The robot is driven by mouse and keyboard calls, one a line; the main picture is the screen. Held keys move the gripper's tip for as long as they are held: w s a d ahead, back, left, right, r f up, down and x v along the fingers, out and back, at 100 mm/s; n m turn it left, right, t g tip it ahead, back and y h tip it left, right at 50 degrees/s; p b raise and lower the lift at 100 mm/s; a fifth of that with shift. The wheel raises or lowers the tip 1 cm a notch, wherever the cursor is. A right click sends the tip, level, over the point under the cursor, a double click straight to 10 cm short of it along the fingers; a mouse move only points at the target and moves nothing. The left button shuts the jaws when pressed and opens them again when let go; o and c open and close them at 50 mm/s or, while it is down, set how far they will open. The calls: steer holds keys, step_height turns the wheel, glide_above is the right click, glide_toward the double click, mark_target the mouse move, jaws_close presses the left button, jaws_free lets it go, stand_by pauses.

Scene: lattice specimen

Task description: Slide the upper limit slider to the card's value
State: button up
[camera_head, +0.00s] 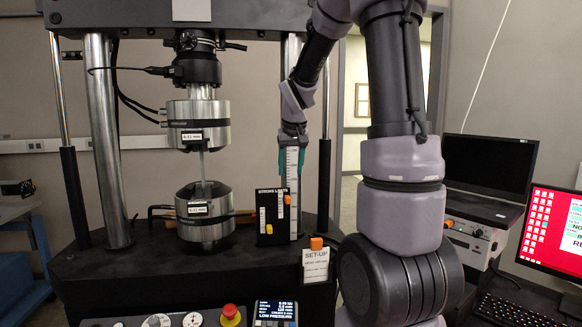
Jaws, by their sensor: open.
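The black stroke limits panel (272,236) stands on the machine's table, right of the grips. I cannot tell which is the upper limit slider. The white SET-UP card (316,268) stands at the table's front; its value is too small to read. My gripper (294,172) points down above the panel's right side, its teal fingers open on both sides of a white vertical scale (292,190). I see no contact with a slider.
Two steel grips, upper (199,125) and lower (204,218), hold a thin specimen (202,165) left of the panel. An orange block (316,243) sits at the card's top. A red stop button (230,313) is at the front. A laptop (488,172) stands right.

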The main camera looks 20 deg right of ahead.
mark_target(288, 197)
steer(key=x, duration=1)
steer(key=shift+w+a+f, duration=0.1)
steer(key=shift+w+f, duration=0.05)
steer(key=shift+f, duration=0.1)
jaws_close()
